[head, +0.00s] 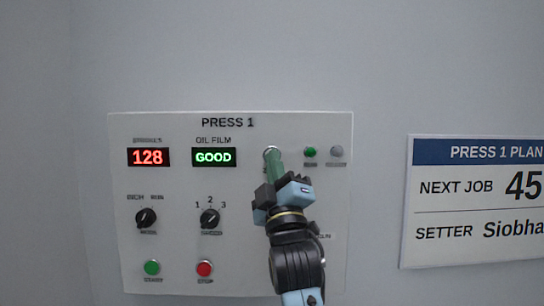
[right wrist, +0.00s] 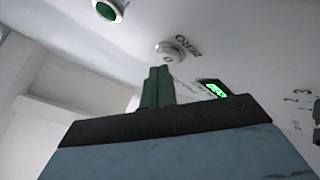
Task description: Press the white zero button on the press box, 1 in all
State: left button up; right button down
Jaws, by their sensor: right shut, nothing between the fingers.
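The press box (head: 180,185) is a pale panel titled PRESS 1 on the wall. Its white zero button (head: 270,151) is in the upper right middle, partly covered by my gripper in the head view. It also shows in the right wrist view (right wrist: 170,50), with ZERO printed beside it. My right gripper (head: 273,155) is shut and empty, its green fingers pointing at the button. In the right wrist view the fingertips (right wrist: 159,70) lie just below the button; a small gap seems to show, but I cannot tell whether they touch. My left gripper is not in view.
The panel has a red 128 display (head: 148,157), a green GOOD display (head: 214,157), two black knobs, a green button (head: 152,267), a red button (head: 205,268) and small lamps at upper right (head: 310,152). A PRESS 1 PLAN sign (head: 470,200) hangs to the right.

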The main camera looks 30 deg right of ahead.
jog(key=shift+w+d, duration=0.25)
jog(key=shift+w, duration=0.15)
dwell(0.8)
jog(key=shift+s+a, duration=0.45)
jog(key=shift+s, duration=0.25)
jog(key=shift+s+a+p, duration=0.15)
jog(key=shift+s+a, duration=0.3)
jog(key=shift+s, duration=0.25)
jog(key=shift+s+a+p, duration=0.2)
jog(key=shift+s+a, duration=0.2)
jog(key=shift+s, duration=0.3)
jog(key=shift+s+a+p, duration=0.15)
jog(key=shift+s+a, duration=0.3)
jog(key=shift+s, duration=0.25)
